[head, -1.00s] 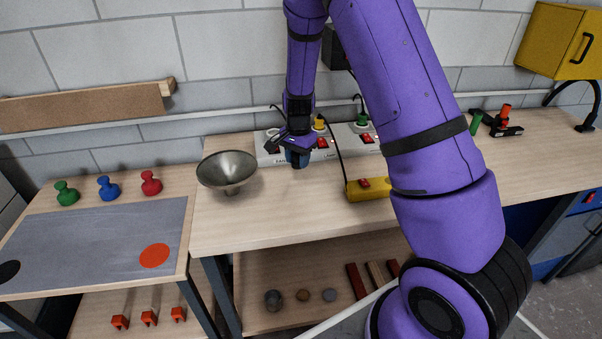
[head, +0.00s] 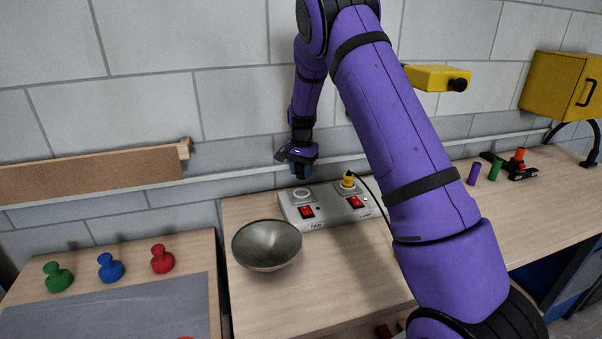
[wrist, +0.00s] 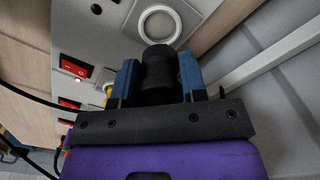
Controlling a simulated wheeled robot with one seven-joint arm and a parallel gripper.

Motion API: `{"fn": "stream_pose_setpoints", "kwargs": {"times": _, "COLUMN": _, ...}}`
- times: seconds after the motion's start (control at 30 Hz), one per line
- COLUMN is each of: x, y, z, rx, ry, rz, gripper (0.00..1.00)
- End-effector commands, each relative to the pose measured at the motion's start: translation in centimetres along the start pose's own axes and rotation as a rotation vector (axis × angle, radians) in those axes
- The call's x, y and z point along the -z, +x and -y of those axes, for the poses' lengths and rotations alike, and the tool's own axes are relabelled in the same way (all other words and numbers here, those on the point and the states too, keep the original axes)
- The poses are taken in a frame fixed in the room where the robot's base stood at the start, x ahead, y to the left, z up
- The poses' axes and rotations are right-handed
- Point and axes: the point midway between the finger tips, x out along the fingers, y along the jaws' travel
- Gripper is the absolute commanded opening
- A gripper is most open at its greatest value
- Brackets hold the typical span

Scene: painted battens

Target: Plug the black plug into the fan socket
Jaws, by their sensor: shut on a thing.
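The black plug (wrist: 158,75) is between the blue fingers of my gripper (wrist: 155,82) in the wrist view, and they are shut on it. The fan socket (wrist: 160,22) shows there as a white ring just beyond the plug's end, partly covered by it. In the head view my gripper (head: 301,172) is above the fan socket (head: 302,194), at the left end of the grey socket strip (head: 332,216), over the label FAN. The plug is mostly hidden there. I cannot tell whether it touches the socket.
A yellow plug (head: 348,181) with a black cable stands in the neighbouring socket. Red switches (head: 306,211) lie along the strip's front. A metal bowl (head: 267,246) stands in front of it. The wall is close behind. My arm hides the strip's right part.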

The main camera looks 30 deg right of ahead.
Motion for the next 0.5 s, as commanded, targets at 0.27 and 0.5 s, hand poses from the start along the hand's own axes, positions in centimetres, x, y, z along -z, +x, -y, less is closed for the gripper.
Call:
{"fn": "stream_pose_setpoints", "kwargs": {"times": 0.27, "x": 0.0, "y": 0.1, "z": 0.0, "rx": 0.001, "ry": 0.001, "rz": 0.0, "gripper": 0.18}}
{"fn": "stream_pose_setpoints", "kwargs": {"times": 0.5, "x": 0.0, "y": 1.1, "z": 0.0, "rx": 0.001, "ry": 0.001, "rz": 0.0, "gripper": 0.18}}
